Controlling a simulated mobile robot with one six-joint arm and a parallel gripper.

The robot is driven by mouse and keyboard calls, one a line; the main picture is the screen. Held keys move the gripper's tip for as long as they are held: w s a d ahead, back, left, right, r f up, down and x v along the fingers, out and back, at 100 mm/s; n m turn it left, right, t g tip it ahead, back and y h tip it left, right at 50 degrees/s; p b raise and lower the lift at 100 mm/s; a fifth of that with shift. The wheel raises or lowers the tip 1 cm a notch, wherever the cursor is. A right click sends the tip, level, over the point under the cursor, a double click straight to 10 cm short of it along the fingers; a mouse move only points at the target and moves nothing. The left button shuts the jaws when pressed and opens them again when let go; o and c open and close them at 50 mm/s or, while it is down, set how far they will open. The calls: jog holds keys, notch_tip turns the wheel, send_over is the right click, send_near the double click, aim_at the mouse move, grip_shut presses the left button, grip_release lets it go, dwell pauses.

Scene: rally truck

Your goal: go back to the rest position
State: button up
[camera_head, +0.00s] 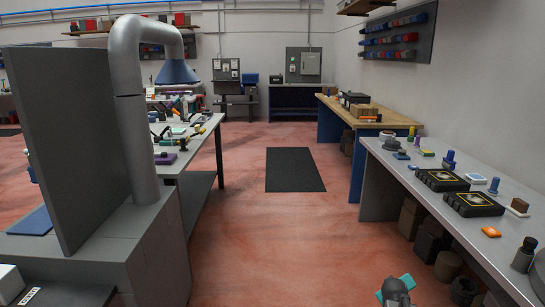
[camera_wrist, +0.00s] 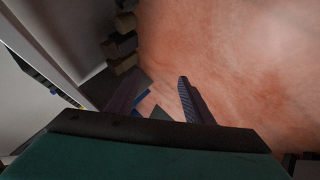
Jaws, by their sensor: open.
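My gripper (camera_wrist: 163,80) shows in the wrist view with its two dark fingers apart and nothing between them. Beyond the fingers is the reddish floor (camera_wrist: 240,70). In the head view a small grey and teal part of my arm shows at the bottom edge, beside the right-hand workbench (camera_head: 448,207). The fingers cannot be made out there. No object is held.
The right bench carries black cases (camera_head: 441,180) and small parts, with brown boxes (camera_head: 411,217) beneath. A wooden-topped bench (camera_head: 345,114) stands farther back. A grey panel (camera_head: 75,140) and duct (camera_head: 133,120) stand left. The aisle with a black mat (camera_head: 294,170) is clear.

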jog(key=s+a+f+m+g+y, duration=0.1)
jog(key=s+a+f+g+y, duration=0.2)
jog(key=s+a, duration=0.5)
jog(key=s+a+f+m+g+y, duration=0.15)
jog(key=s+a+f, duration=0.3)
jog(key=a, duration=0.75)
jog(key=s+a+f+m+g+y, duration=0.1)
jog(key=s+a+f+g, duration=0.4)
jog(key=a, duration=0.5)
jog(key=s+f+g+b, duration=0.2)
jog(key=s+f+b, duration=0.3)
jog(key=s+f, duration=0.85)
jog(key=s+f+g+b, duration=0.1)
jog(key=s+f+b, duration=0.4)
jog(key=s+f, duration=0.85)
notch_tip(320, 180, up, 12)
jog(key=p, duration=1.3)
jog(key=shift+w+f+g, duration=0.2)
jog(key=shift+w+g, duration=0.25)
jog(key=shift+d, duration=0.1)
